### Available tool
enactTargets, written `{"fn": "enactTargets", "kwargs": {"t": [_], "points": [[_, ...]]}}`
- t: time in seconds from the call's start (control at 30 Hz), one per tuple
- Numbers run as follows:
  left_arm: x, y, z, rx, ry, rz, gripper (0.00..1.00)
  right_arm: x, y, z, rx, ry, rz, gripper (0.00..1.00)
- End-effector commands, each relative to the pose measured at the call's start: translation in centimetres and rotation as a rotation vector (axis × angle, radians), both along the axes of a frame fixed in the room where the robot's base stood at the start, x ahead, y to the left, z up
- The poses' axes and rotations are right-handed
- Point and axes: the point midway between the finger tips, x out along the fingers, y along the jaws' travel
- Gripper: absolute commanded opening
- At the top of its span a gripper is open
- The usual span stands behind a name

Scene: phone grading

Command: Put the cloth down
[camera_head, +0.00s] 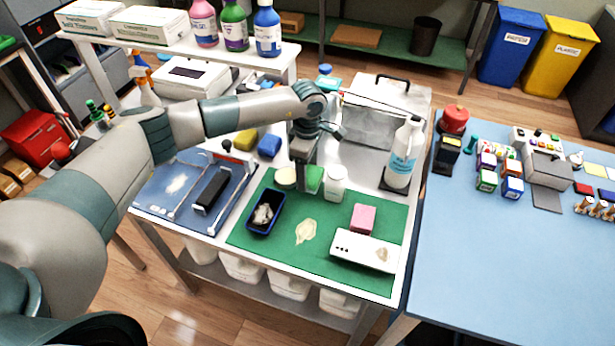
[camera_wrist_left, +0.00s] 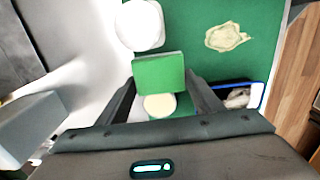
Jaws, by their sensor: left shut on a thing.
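My left gripper (camera_head: 304,165) is over the back of the green mat (camera_head: 270,238), shut on a folded green cloth (camera_head: 314,180). In the left wrist view the cloth (camera_wrist_left: 158,72) sits between the two fingers of the gripper (camera_wrist_left: 160,90). I cannot tell whether the cloth touches the mat. A round pale item (camera_head: 286,177) is just left of the cloth, and a white bottle (camera_head: 335,183) stands just right of it. My right gripper is not in view.
On the mat are a dark blue tray (camera_head: 249,222) with crumpled matter, a pale stain-like patch (camera_head: 305,231), a pink block (camera_head: 363,218) and a white box-shaped device (camera_head: 352,250). A large white bottle (camera_head: 402,155) stands behind right. A black slab (camera_head: 212,188) lies on the left mat.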

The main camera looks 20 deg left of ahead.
Motion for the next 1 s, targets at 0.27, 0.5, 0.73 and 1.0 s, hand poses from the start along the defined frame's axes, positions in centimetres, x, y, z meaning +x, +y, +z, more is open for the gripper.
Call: {"fn": "enactTargets", "kwargs": {"t": [0.27, 0.5, 0.73, 1.0], "points": [[0.0, 0.0, -0.1, 0.0, 0.0, 0.0, 0.42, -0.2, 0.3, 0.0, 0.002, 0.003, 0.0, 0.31], [-0.1, 0.0, -2.2, 0.0, 0.002, 0.001, 0.42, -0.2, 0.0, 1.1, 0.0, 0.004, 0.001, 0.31], [0.0, 0.0, -3.9, 0.001, 0.0, 0.0, 0.42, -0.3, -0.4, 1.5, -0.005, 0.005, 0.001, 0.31], [0.0, 0.0, -4.1, 0.001, 0.0, 0.0, 0.42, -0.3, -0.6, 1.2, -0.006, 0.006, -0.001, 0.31]]}}
